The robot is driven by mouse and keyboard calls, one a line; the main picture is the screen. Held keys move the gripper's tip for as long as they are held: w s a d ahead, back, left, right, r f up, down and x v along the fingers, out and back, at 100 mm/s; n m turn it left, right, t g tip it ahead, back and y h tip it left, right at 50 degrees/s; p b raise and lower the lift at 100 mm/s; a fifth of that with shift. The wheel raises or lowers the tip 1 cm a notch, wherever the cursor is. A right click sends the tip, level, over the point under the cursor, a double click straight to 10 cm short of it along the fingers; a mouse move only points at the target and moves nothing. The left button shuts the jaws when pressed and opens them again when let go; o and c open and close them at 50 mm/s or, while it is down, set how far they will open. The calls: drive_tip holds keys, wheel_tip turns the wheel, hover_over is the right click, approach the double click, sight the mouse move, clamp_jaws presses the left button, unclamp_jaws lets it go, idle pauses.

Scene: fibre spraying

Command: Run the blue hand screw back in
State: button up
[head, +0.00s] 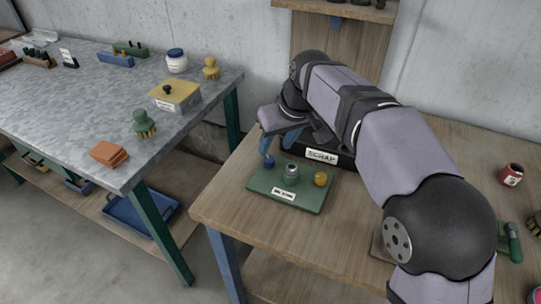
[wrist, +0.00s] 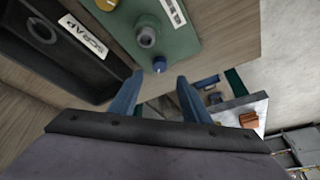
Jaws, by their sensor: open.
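The blue hand screw (wrist: 159,66) stands at the near edge of a green plate (wrist: 178,42) in the wrist view. In the head view, blue shows at the plate's left corner (head: 258,180), where screw and finger are hard to tell apart. My gripper (wrist: 160,80) is open, its two blue fingers on either side of the screw's line. The screw's head appears just beyond the fingertips, with no visible contact. In the head view my gripper (head: 267,152) points down over that corner. A grey round fitting (head: 291,173) and a yellow knob (head: 320,179) are on the plate.
A black tray labelled SCRAP (wrist: 66,52) stands close beside the plate. A red jar (head: 511,174) and a green-handled tool (head: 513,242) are at the right of the wooden bench (head: 300,238). A grey table (head: 70,110) with several brushes and boxes stands left, across a gap.

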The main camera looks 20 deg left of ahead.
sight(269, 159)
drive_tip(key=shift+n, duration=0.7)
drive_tip(key=shift+p+x, duration=0.3)
drive_tip(key=shift+x, duration=3.35)
drive_tip(key=c, duration=1)
